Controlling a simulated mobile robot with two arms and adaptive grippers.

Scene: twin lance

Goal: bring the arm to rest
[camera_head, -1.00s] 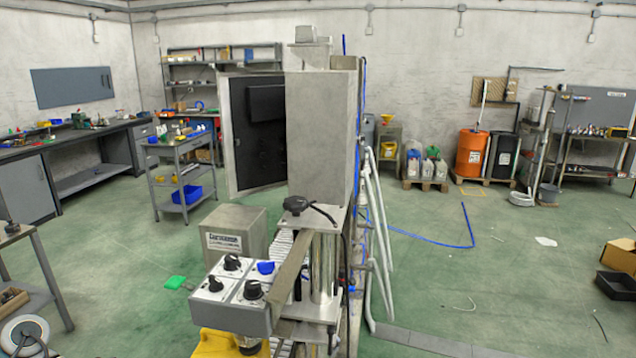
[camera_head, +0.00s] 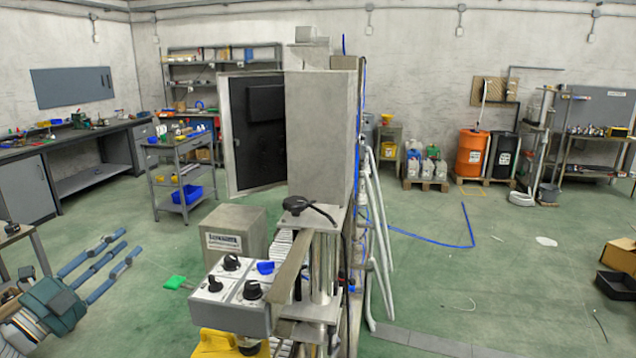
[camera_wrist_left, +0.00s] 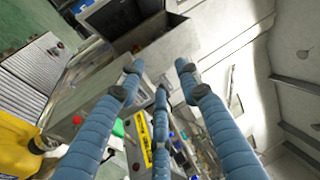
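My left gripper (camera_head: 126,243) is at the lower left of the head view. Its three blue segmented fingers are spread apart and point up and to the right, with nothing between them. The left wrist view shows the same fingers (camera_wrist_left: 160,76) apart and empty, with the machine and workshop beyond. They appear clear of the green floor and the machine. My right gripper is in neither view.
A machine with a control box (camera_head: 233,290) and grey cabinet (camera_head: 320,135) fills the middle. A blue-binned trolley (camera_head: 180,150) and a workbench (camera_head: 80,140) stand at the left. An orange drum (camera_head: 471,153) stands at the back right.

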